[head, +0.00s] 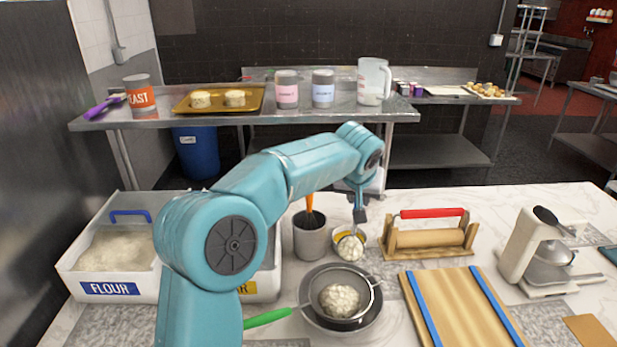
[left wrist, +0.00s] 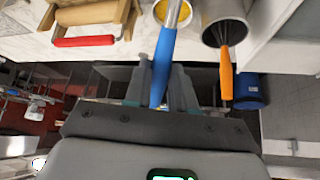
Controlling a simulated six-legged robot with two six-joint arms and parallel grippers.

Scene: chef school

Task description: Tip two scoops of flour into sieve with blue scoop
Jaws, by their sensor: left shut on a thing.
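My left gripper (head: 360,214) is shut on the blue handle of the scoop (left wrist: 162,66); the fingers show around it in the left wrist view (left wrist: 166,92). In the head view, the scoop's head appears to be the part heaped with white lumpy flour (head: 350,249), in front of a small bowl with yellow contents (head: 337,234). The sieve (head: 375,291) rests over a dark bowl, green handle to the left, with a white flour heap in it. The flour bin (head: 109,289) is at left, partly behind my arm. My right gripper is not in view.
A grey metal pot (head: 311,243) with an orange-handled tool stands just left of the scoop. A rolling pin (head: 430,237) in a wooden stand and a board with blue strips (head: 455,300) are on the right. A small appliance (head: 540,250) stands farther right.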

